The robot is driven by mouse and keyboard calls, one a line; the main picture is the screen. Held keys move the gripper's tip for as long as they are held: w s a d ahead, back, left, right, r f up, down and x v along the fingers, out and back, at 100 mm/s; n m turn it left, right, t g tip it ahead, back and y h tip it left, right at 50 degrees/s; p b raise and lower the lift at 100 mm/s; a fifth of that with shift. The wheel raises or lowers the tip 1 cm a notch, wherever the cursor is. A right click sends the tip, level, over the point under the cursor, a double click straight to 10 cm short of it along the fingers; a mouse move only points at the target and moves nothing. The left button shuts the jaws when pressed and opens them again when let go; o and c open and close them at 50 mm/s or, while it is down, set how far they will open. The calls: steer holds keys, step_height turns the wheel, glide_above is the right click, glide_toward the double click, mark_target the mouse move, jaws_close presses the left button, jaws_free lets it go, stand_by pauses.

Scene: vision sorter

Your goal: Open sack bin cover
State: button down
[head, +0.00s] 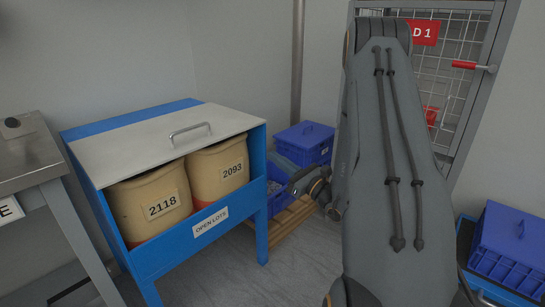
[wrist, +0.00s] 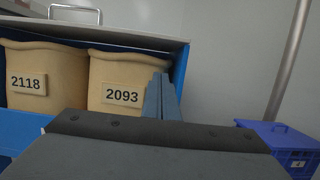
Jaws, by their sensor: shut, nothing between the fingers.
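The sack bin (head: 258,190) is a blue box on legs, labelled OPEN LOTS. Its off-white cover (head: 130,145) lies sloping over the top, with a metal handle (head: 190,131) near its front edge. The handle also shows in the wrist view (wrist: 75,12), at the upper left. Two tan sacks stand inside below the cover: sack 2118 (head: 152,188) and sack 2093 (head: 215,160). My gripper's fingers (wrist: 160,95) are together and empty in the wrist view, right of the 2093 label and below the cover's edge. They are apart from the handle. The fingertips are not clear in the head view.
A metal table (head: 25,155) stands left of the bin. Blue lidded crates (head: 303,140) sit on a wooden pallet behind it. Another blue crate (head: 508,245) is at the far right. A vertical pipe (head: 297,65) and a mesh cage door (head: 455,90) are at the back.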

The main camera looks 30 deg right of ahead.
mark_target(259, 135)
steer(key=shift+w+a+r+b, duration=0.25)
steer(key=shift+w+a+r, duration=0.15)
steer(key=shift+w+r, duration=0.75)
steer(key=shift+w+a+r+b, duration=0.25)
steer(key=shift+w+a+r, duration=0.2)
steer(key=shift+w+r, duration=0.6)
steer(key=shift+w+a+r+b, duration=0.35)
steer(key=shift+w+r, duration=0.4)
steer(key=shift+w, duration=0.75)
